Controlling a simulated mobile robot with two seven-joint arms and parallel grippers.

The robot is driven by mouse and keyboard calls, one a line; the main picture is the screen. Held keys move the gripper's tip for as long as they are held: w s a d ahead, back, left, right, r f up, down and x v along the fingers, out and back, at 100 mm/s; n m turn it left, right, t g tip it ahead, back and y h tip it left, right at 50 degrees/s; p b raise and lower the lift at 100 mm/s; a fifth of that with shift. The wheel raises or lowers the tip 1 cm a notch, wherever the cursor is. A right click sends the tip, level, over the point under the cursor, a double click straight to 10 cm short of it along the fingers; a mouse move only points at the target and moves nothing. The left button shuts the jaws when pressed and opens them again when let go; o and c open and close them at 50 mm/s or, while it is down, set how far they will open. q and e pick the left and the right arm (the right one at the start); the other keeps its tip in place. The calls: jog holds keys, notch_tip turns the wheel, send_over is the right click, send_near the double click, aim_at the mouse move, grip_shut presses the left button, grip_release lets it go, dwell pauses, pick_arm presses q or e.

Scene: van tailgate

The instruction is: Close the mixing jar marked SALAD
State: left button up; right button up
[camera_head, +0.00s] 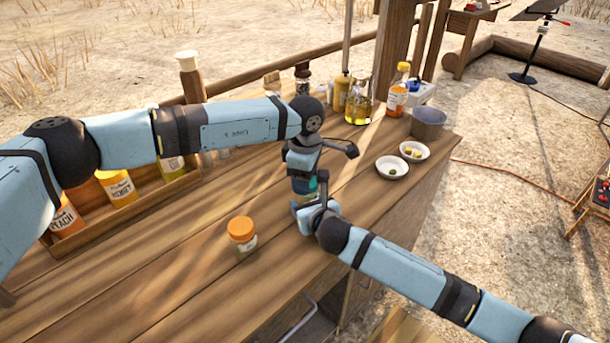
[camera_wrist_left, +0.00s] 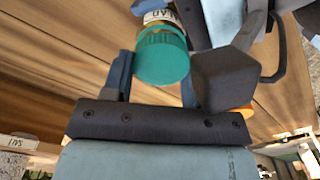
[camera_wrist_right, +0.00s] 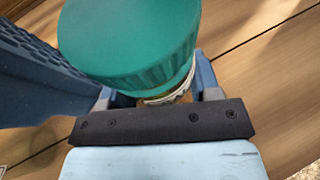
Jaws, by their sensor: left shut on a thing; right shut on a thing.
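The SALAD jar (camera_wrist_left: 160,17) has a white label and a teal lid (camera_wrist_left: 163,57) on its top. In the head view the jar is mostly hidden between my two grippers above the wooden counter. My left gripper (camera_head: 308,172) comes from above and is shut on the teal lid, a finger on either side. My right gripper (camera_head: 312,208) is shut on the jar's body (camera_wrist_right: 168,90) below the lid. The lid (camera_wrist_right: 130,40) sits over the jar's top in the right wrist view. Whether it is fully tight cannot be told.
A jar with an orange lid (camera_head: 241,230) stands on the counter left of my grippers. A wooden rack (camera_head: 140,212) with labelled bottles is at the left. Two small white bowls (camera_head: 392,168), a grey pot (camera_head: 428,123), and bottles stand at the right and back.

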pick_arm(q)
jog(key=shift+f, duration=0.3)
jog(key=m, duration=0.6)
jog(key=shift+w+d, duration=0.1)
jog(key=m, duration=0.7)
jog(key=shift+d, duration=0.15)
jog(key=o, duration=1)
jog(key=shift+c, duration=0.2)
jog(key=shift+r, duration=2.3)
